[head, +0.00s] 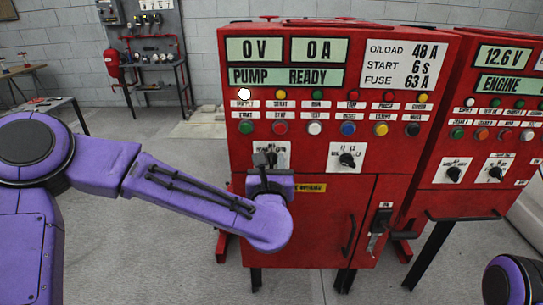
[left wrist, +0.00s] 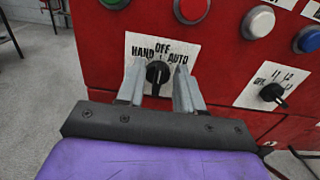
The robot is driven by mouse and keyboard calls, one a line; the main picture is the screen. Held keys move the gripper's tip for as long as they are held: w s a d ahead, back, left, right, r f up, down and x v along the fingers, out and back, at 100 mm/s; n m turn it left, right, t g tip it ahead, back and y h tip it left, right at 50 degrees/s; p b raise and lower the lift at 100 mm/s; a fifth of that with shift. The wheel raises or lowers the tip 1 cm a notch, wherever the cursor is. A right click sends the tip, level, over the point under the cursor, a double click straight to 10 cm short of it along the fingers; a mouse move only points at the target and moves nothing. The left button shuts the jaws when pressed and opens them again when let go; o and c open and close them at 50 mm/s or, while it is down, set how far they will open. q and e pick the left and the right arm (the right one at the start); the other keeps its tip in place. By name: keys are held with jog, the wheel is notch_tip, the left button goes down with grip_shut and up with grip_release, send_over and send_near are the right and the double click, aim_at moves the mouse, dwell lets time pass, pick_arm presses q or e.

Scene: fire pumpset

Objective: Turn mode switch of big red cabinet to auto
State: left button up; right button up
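The big red cabinet (head: 330,215) stands in the middle of the head view, with displays reading 0 V, 0 A and PUMP READY. Its mode switch (left wrist: 158,74) is a black knob on a white plate marked HAND, OFF and AUTO, clear in the left wrist view. The knob stands roughly upright, toward OFF. My left gripper (head: 266,162) is at this plate and partly hides it in the head view. In the left wrist view its two fingers are apart, one on each side of the knob, with gaps visible. My right gripper is out of view.
A second black selector knob (head: 347,160) sits to the right of the mode switch. Rows of coloured buttons and lamps lie above. A door handle (head: 378,228) sticks out lower right. Another red cabinet (head: 480,145) stands at the right.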

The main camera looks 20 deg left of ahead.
pick_arm(q)
jog(key=shift+w+f, duration=0.1)
jog(key=shift+w, duration=0.25)
jog(key=shift+a, duration=0.1)
jog(key=shift+c, duration=0.3)
grip_shut()
jog(key=m, duration=0.2)
jog(key=m+b, duration=0.1)
jog(key=shift+d+f+m, duration=0.1)
jog(key=shift+d+m, duration=0.2)
jog(key=shift+m, duration=0.1)
jog(key=shift+w+d+f+m+b, duration=0.1)
jog(key=shift+d+m+b, duration=0.05)
jog(key=shift+m, duration=1.15)
jog(key=shift+w+d+f+m+b, duration=0.1)
jog(key=shift+d+m+b, duration=0.05)
jog(key=shift+m, duration=1.15)
